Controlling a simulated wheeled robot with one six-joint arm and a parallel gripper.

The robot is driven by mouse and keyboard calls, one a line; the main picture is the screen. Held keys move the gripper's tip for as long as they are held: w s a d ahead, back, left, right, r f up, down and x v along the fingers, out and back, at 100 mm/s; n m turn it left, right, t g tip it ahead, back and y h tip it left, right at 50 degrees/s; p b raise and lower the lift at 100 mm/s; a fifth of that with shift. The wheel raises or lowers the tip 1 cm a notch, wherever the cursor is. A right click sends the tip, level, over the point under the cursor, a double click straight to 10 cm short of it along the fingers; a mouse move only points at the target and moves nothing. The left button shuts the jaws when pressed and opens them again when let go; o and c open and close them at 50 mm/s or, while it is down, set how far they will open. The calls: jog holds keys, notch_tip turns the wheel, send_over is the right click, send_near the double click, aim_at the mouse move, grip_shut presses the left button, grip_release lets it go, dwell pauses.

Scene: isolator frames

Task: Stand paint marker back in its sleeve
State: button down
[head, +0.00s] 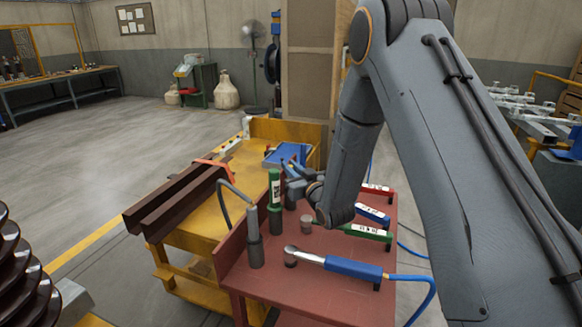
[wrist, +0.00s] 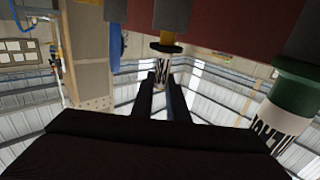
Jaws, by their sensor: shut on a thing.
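In the wrist view, my gripper (wrist: 160,92) is shut on the paint marker (wrist: 160,74), which shows a white label with black print. A black collar and a yellow section stick out beyond the fingertips. A grey cylinder (wrist: 171,16), likely the sleeve, lines up with the yellow section; I cannot tell whether it is around it or behind it. In the head view, my gripper (head: 294,170) is above the red cart and hides the marker. A short grey cylinder (head: 305,224) stands on the cart below it.
A green cylinder with a white label (head: 274,187) stands close left of my gripper. A grey cylinder with a hose (head: 255,248) and a blue-handled tool (head: 352,268) are nearer on the red cart (head: 300,290). Labelled tools (head: 370,232) lie right. A yellow cart (head: 200,225) adjoins.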

jog(key=shift+f+b, duration=0.45)
jog(key=shift+f, duration=0.35)
jog(key=c, duration=1.6)
grip_release()
jog(key=shift+c, duration=0.2)
jog(key=b+v, duration=0.1)
jog(key=v, duration=0.7)
jog(key=shift+w+d, duration=0.1)
